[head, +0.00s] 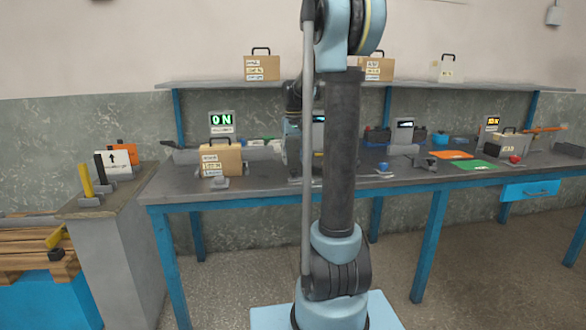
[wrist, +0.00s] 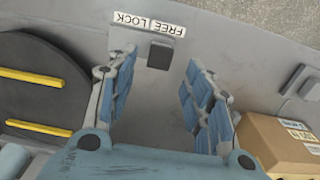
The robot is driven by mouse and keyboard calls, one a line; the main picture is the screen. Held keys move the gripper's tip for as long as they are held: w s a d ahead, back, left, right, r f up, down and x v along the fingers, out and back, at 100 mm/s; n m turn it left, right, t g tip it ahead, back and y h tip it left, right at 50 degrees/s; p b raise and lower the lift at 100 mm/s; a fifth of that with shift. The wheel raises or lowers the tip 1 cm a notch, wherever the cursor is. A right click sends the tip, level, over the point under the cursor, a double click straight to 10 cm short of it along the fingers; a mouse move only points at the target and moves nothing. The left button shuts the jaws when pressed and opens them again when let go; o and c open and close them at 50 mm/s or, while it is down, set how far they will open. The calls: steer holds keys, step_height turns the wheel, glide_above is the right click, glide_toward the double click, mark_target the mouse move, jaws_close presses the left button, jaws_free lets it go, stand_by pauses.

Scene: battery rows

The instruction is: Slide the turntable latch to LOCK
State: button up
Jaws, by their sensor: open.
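The turntable latch is a small dark square knob (wrist: 160,56) on a grey surface in the wrist view. A white label (wrist: 147,24), upside down in this view, reads LOCK on the left and FREE on the right. The knob sits nearer the FREE half. The turntable (wrist: 38,100) is a dark disc with two yellow strips at the left, partly cut off. My gripper (wrist: 161,65) is open, with its blue-padded fingers on either side of the knob. In the head view my arm hides most of this area.
A cardboard box (wrist: 284,146) stands close to the right finger in the wrist view. In the head view, the long table (head: 160,190) also carries an ON display (head: 221,122), a labelled box (head: 221,160) and several devices. A shelf (head: 215,85) runs above.

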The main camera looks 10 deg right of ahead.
mark_target(293, 170)
steer(key=shift+f, duration=2.05)
jaws_close()
